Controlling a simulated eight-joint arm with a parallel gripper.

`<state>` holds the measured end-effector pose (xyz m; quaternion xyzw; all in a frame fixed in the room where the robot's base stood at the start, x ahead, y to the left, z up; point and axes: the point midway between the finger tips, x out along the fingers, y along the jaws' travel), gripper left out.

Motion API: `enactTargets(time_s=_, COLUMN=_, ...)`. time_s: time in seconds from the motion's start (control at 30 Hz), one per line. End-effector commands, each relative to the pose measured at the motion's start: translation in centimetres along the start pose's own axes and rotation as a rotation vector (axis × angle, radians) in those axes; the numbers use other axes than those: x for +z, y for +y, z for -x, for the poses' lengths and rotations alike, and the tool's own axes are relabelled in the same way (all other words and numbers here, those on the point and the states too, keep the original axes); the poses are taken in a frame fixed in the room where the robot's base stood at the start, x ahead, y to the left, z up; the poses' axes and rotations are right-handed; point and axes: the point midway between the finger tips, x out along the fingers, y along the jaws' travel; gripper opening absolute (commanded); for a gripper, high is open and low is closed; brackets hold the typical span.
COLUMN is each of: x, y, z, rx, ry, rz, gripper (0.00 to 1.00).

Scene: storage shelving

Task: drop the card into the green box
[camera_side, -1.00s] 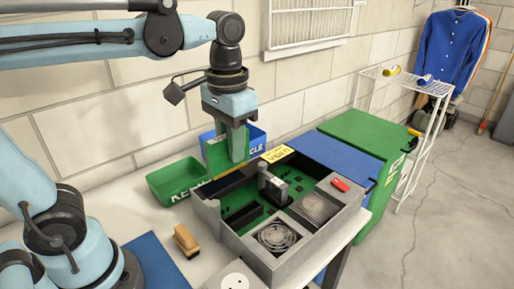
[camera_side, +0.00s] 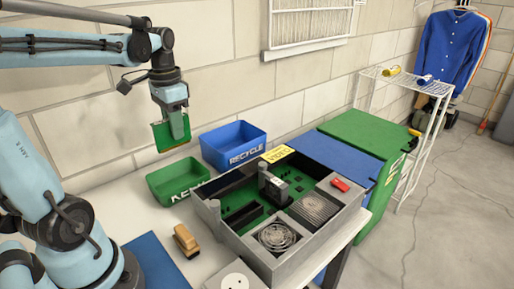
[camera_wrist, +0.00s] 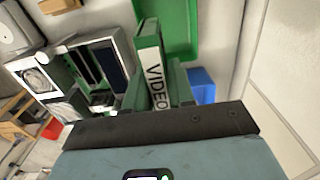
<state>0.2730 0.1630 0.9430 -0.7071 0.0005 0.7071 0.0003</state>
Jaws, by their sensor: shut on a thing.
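My gripper (camera_side: 177,127) is shut on a green card (camera_side: 161,136) with a yellowish edge. In the wrist view the card (camera_wrist: 150,60) stands between the fingers, with a white "VIDEO" label along its edge. The green box (camera_side: 176,183) is an open, empty-looking tray on the table. My gripper holds the card in the air above the green box's back left side, apart from it. In the wrist view part of the green box (camera_wrist: 182,12) shows beyond the card.
A blue recycle box (camera_side: 232,150) stands right of the green box. A grey open computer case (camera_side: 237,232) with a green board lies in front. A wooden-handled brush (camera_side: 186,240) is on the table. The wall is close behind.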

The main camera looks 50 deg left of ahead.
Motion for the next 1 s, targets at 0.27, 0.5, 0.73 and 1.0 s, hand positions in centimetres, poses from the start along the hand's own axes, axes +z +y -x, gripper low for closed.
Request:
enactTargets(time_s=0.27, x=0.0, y=0.0, z=-1.9, rx=0.000, ry=0.000, rz=0.000, gripper=0.00)
enactTargets(time_s=0.5, x=0.0, y=0.1, z=-4.4, rx=0.000, ry=0.000, rz=0.001, gripper=0.00)
enactTargets(time_s=0.73, x=0.0, y=0.0, z=-6.6, rx=0.000, ry=0.000, rz=0.001, gripper=0.00)
enactTargets(time_s=1.0, x=0.0, y=0.1, z=-7.4, rx=0.000, ry=0.000, rz=0.001, gripper=0.00)
